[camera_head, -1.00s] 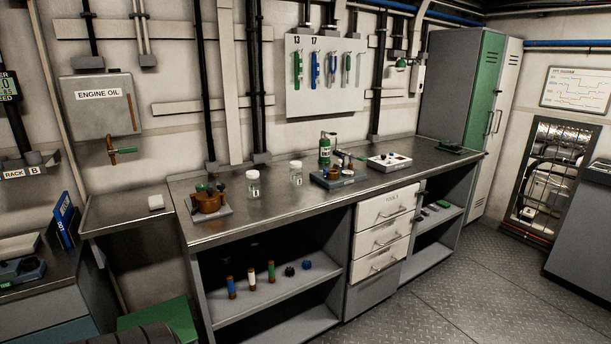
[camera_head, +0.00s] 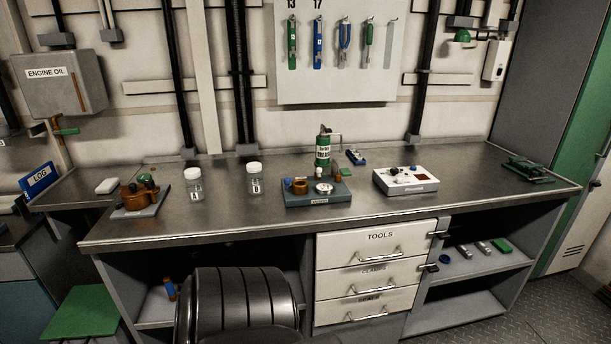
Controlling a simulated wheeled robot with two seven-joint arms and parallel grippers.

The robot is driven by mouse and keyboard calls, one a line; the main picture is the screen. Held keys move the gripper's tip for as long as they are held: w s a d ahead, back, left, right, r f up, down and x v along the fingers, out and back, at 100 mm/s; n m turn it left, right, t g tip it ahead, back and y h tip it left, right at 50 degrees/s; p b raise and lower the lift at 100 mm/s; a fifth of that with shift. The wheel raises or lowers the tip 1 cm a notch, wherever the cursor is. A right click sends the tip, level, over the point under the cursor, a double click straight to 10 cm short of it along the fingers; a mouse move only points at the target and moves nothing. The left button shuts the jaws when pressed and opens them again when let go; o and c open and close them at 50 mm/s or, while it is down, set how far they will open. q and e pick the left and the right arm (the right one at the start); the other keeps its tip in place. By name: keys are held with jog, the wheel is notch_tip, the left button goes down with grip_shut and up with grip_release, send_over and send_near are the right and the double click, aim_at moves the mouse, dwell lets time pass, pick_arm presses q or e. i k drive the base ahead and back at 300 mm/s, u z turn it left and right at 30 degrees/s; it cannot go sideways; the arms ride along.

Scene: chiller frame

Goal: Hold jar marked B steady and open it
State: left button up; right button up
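Two clear glass jars with white lids stand upright on the steel workbench, with a gap between them. The left jar (camera_head: 194,186) has a label that reads A. The right jar (camera_head: 254,181) has a label that looks like B or D; the letter is too small to be sure. Both lids are on. Neither of my grippers is in view, and nothing is touching the jars.
The workbench (camera_head: 300,222) also bears a brown-orange device (camera_head: 138,196) on the left, a grey block with fittings (camera_head: 318,193), a green bottle (camera_head: 323,150) and a white box (camera_head: 405,181). Bare steel lies in front of the jars. A dark ribbed shape hides part of the lower shelf.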

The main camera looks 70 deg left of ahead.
aim_at(255, 182)
jog(key=i, duration=1.45)
jog(key=u, duration=3.4)
